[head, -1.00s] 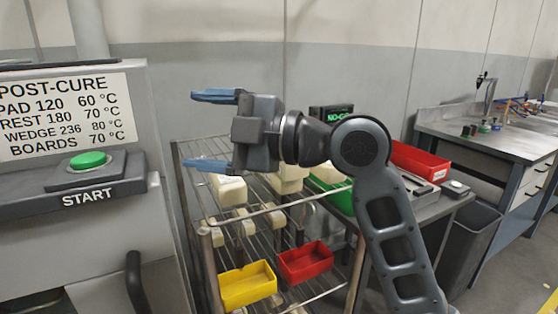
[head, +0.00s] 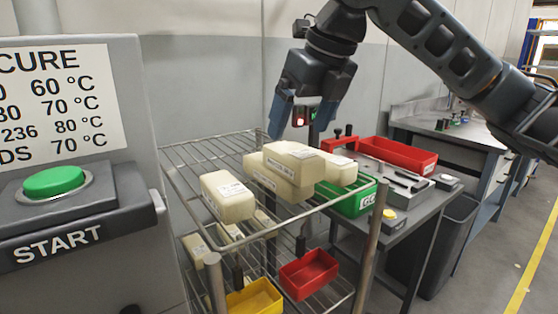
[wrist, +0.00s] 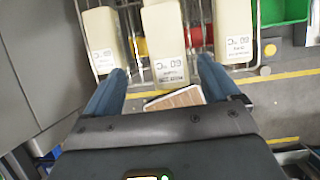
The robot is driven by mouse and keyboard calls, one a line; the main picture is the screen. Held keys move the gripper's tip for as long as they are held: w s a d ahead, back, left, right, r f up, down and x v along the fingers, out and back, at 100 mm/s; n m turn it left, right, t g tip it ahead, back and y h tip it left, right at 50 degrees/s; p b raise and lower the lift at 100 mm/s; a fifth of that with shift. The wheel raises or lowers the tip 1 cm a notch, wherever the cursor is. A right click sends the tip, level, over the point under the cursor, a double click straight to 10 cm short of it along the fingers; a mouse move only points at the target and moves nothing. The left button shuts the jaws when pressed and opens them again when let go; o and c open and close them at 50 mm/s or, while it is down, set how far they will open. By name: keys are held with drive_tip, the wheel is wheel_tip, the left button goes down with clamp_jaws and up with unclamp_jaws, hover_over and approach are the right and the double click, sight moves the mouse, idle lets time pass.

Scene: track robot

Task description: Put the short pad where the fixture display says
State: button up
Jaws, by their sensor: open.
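Several cream blocks with white labels lie on the top shelf of a wire rack (head: 222,146): a left block (head: 228,197), a middle block (head: 290,165) that seems to rest on another, and a right block (head: 345,172). I cannot tell which is the short pad. My gripper (head: 303,118) is open and empty, pointing down above and behind the blocks in the head view. In the wrist view, the middle block (wrist: 166,42) shows between the fingers, beyond their tips. The fixture display (head: 313,115) is mostly hidden behind my fingers, with a red light showing.
A green bin (head: 350,203) and red bin (head: 402,155) stand on the bench at right. A yellow bin (head: 255,298) and small red bin (head: 308,273) sit on a lower shelf. The oven's green START button (head: 54,181) is at left. Open floor shows at right.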

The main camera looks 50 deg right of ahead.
sight(297, 150)
drive_tip(key=shift+s+d+f, duration=0.1)
drive_tip(key=shift+d, duration=0.2)
drive_tip(key=shift+d+f, duration=0.1)
drive_tip(key=shift+f, duration=0.2)
drive_tip(key=shift+x, duration=3.45)
drive_tip(key=shift+s+f, duration=0.1)
drive_tip(key=shift+s, duration=0.1)
drive_tip(key=c, duration=1.1)
drive_tip(key=shift+c, duration=0.2)
